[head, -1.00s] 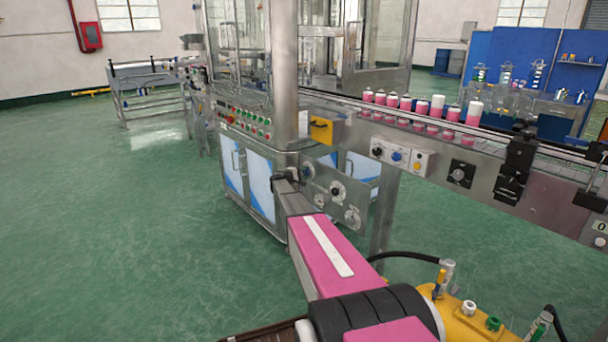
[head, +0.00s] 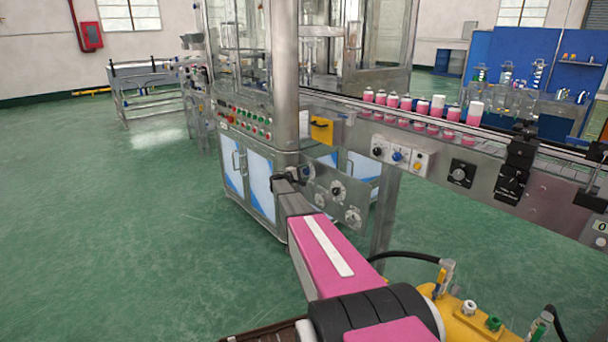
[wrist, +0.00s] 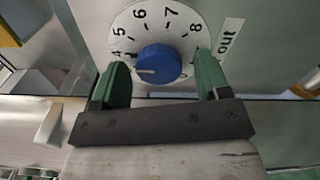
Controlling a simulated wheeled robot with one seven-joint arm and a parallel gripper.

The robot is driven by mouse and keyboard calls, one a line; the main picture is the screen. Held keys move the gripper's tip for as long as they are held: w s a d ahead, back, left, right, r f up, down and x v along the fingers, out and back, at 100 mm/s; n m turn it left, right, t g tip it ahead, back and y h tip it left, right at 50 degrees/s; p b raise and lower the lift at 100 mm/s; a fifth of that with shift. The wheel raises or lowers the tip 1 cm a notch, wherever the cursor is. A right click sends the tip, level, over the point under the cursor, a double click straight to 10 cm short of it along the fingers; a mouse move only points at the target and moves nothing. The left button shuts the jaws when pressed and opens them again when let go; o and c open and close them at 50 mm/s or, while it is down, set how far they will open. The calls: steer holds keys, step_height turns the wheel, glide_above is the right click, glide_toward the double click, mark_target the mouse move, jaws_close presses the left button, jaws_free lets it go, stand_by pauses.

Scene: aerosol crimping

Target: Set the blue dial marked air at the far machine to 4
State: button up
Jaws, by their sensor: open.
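The blue dial (wrist: 158,62) sits on a round white scale in the wrist view, with 5, 6, 7 and 8 readable and a 4 partly covered at the left finger. A short white mark on the knob points left and slightly down, near or below the 4. In the head view the dial (head: 307,172) is on the grey panel of the far machine, just right of my gripper. My gripper (wrist: 158,82) is open, with one green finger on each side of the knob's lower part. I cannot tell whether the fingers touch it.
A label ending in "out" (wrist: 229,38) is right of the scale. Two more dials (head: 337,190) (head: 352,217) are lower right on the same panel. The machine's cabinet (head: 247,178) stands close to my gripper. A conveyor (head: 430,120) with pink cans runs to the right. The green floor at left is clear.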

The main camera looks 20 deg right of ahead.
steer(key=v, duration=1)
steer(key=shift+a, duration=0.3)
steer(key=shift+s, duration=0.1)
steer(key=s+a+f+m+g+y, duration=0.2)
steer(key=s+f+y, duration=0.15)
steer(key=s, duration=0.95)
steer(key=s+a+f+m+g+y, duration=0.2)
steer(key=s+a+y, duration=0.15)
steer(key=s, duration=0.85)
steer(key=s+a+m+g+y, duration=0.1)
steer(key=s+a+y, duration=0.4)
steer(key=s, duration=0.7)
steer(key=s+a+m+g+y, duration=0.1)
steer(key=s+a+y, duration=0.4)
steer(key=s, duration=0.8)
steer(key=a, duration=0.3)
steer(key=shift+a+r+m, duration=0.2)
steer(key=shift+r+m, duration=0.05)
steer(key=shift+m, duration=0.05)
